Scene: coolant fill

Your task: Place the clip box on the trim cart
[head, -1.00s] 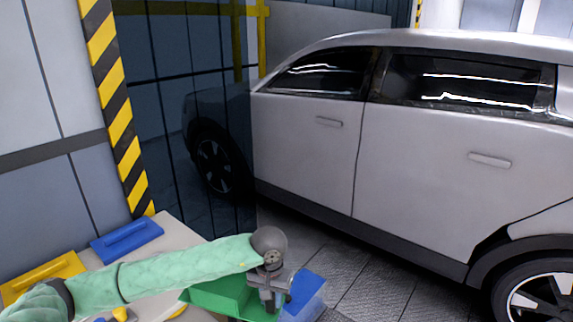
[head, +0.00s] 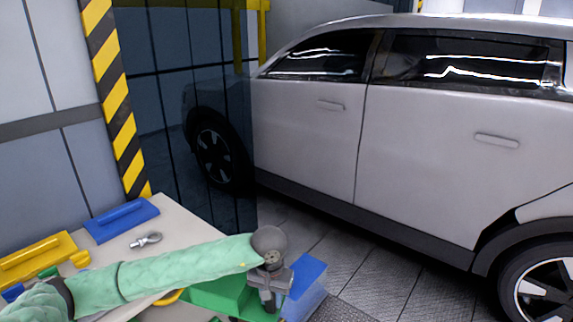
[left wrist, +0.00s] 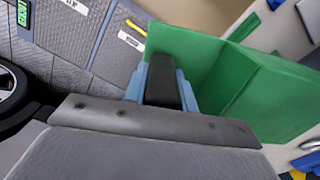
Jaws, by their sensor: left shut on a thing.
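A green box, which I take as the clip box (head: 215,298), is at the bottom of the head view, just left of my left gripper (head: 268,295). In the left wrist view the green box (left wrist: 265,90) fills the right side. The left gripper's fingers (left wrist: 163,85) are shut at its near edge. My forearm hides part of the box in the head view. I cannot make out the trim cart for sure. My right gripper is not in view.
A pale table (head: 185,222) at the left holds a blue tool (head: 122,219), a yellow tool (head: 38,258) and a metal eye bolt (head: 146,240). A blue block (head: 308,275) is right of my gripper. A silver car (head: 420,150) stands behind, with bare floor before it.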

